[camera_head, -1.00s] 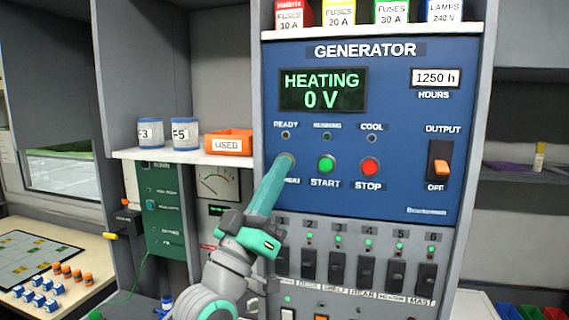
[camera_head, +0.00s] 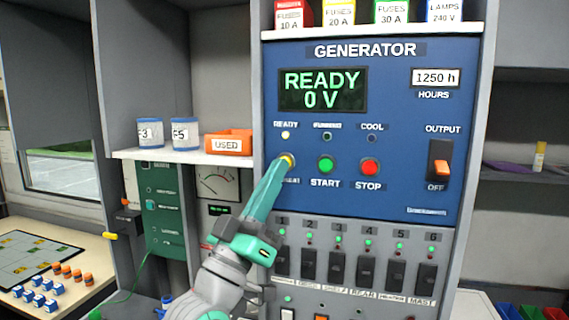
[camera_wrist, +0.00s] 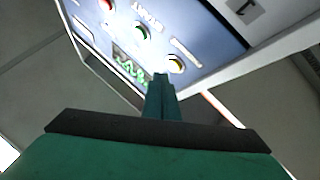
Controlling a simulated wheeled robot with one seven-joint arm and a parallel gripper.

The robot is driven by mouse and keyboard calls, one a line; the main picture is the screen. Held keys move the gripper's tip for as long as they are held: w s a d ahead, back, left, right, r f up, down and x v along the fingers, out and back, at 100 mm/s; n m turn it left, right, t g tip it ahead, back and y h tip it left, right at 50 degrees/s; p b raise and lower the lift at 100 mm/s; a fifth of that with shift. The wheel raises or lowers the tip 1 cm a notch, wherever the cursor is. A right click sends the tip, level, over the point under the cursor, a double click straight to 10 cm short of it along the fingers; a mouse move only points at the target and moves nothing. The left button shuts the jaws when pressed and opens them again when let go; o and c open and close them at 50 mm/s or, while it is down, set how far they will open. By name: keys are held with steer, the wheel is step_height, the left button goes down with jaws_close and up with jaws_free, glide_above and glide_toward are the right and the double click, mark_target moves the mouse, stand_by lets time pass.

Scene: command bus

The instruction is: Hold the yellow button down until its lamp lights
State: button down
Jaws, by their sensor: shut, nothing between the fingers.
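The yellow button (camera_head: 287,160) is on the blue generator panel (camera_head: 400,120), left of the green START button (camera_head: 325,165). It also shows in the wrist view (camera_wrist: 176,64), beside the fingertips. My gripper (camera_head: 279,169) is shut and empty, its tips just below the button and over part of its label. The yellow face is uncovered, and I cannot tell whether the tips still touch its edge. The READY lamp (camera_head: 285,135) above the button is lit yellow. The display (camera_head: 322,91) reads READY, 0 V.
The red STOP button (camera_head: 370,167) is right of START. The orange OUTPUT switch (camera_head: 440,165) is at OFF. Numbered breaker switches (camera_head: 338,270) sit below the panel. A shelf at left holds an orange USED bin (camera_head: 229,143) and two blue-and-white cans (camera_head: 185,134).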

steer(key=s, duration=0.2)
steer(key=s+a, duration=0.1)
steer(key=s, duration=0.1)
steer(key=shift+s+a, duration=0.2)
steer(key=shift+s, duration=0.05)
steer(key=w+a+f+n+t+y, duration=0.15)
steer(key=f+n+y, duration=0.3)
steer(key=f, duration=0.65)
steer(key=w+a+f+n+t+y, duration=0.1)
steer(key=w+f+n+y, duration=0.2)
steer(key=f+y, duration=0.55)
steer(key=s+f+n+g+y, duration=0.1)
steer(key=s+f, duration=0.2)
steer(key=f, duration=0.8)
steer(key=s+f+n+g+y, duration=0.1)
steer(key=s+f+g, duration=0.15)
steer(key=f, duration=0.85)
steer(key=s+d+f+m+g+y, duration=0.1)
steer(key=s+f+m+g+y, duration=0.1)
steer(key=s+f, duration=1.35)
steer(key=s+d+f+m+g, duration=0.1)
steer(key=s+f+m, duration=0.1)
steer(key=s, duration=0.7)
steer(key=s+d+f+m+g+h, duration=0.1)
steer(key=s+f+m+g, duration=0.1)
steer(key=s, duration=0.8)
steer(key=shift+s+d+f, duration=0.2)
steer(key=shift+d+f, duration=0.05)
steer(key=shift+f, duration=0.15)
